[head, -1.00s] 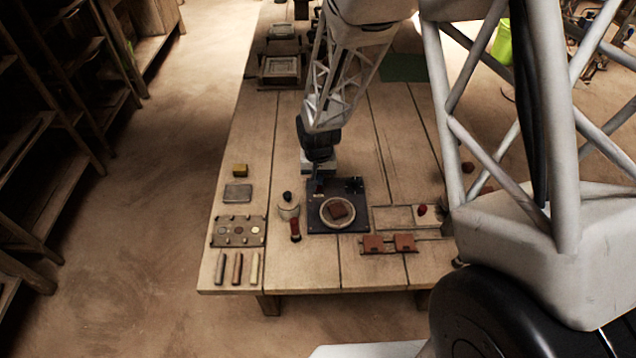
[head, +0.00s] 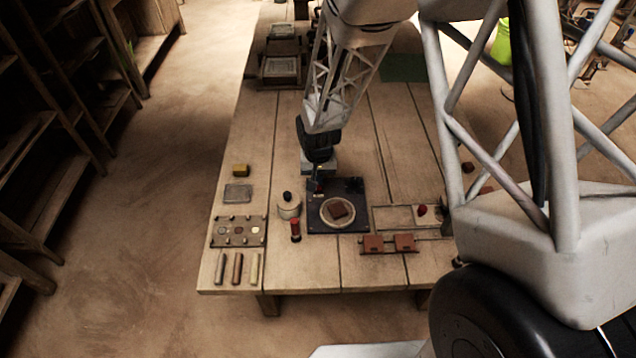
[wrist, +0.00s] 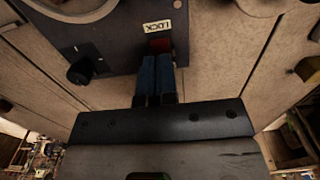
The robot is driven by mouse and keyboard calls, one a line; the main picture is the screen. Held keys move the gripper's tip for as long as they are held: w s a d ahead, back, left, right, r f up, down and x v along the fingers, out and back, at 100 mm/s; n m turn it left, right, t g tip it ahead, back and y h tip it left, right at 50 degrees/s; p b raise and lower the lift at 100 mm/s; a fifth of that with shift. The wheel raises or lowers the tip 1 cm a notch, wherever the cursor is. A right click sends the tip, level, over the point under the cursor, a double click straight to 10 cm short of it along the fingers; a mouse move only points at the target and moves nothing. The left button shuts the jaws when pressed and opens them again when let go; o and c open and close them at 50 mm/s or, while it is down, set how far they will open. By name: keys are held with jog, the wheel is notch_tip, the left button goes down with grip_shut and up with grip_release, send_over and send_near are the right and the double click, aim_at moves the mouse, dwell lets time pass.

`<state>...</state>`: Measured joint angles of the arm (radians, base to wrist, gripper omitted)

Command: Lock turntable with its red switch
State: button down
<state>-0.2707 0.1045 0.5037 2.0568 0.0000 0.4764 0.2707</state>
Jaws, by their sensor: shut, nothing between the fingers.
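The turntable (head: 326,224) is a pale ring with a brown tile on it, set on a dark square base (head: 358,222). In the wrist view the red switch (wrist: 160,45) shows on the dark base (wrist: 100,30), just beside the white LOCK label (wrist: 157,26). My gripper (wrist: 154,58) is shut and empty, its two blue fingers together with their tips right at the switch. The fingers hide part of the switch, and I cannot tell whether they touch it. In the head view my gripper (head: 316,190) is low over the base's far left corner.
A black knob (wrist: 80,72) stands on the base at left in the wrist view. Left of the base are a lidded pot (head: 289,208) and a red-topped peg (head: 295,230). Brown blocks (head: 373,243) sit on a rack in front at right.

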jog(key=shift+f, duration=1.3)
dwell(1.2)
jog(key=shift+r, duration=3.5)
jog(key=shift+d+r, duration=0.1)
jog(key=shift+r, duration=0.1)
jog(key=s+d+r+t, duration=0.1)
jog(key=s+d+r, duration=0.3)
jog(key=s+r, duration=0.3)
jog(key=s+d+r, duration=0.5)
jog(key=r, duration=0.4)
jog(key=s+d+r+t, duration=0.1)
jog(key=s+d+r, duration=0.35)
jog(key=r, duration=0.45)
jog(key=s+d+r, duration=0.1)
jog(key=s+r, duration=0.1)
jog(key=s, duration=0.4)
jog(key=s+d+r, duration=0.1)
jog(key=s+r, duration=0.1)
jog(key=s, duration=0.3)
jog(key=shift+s+d+t, duration=0.3)
jog(key=shift+s+d, duration=0.05)
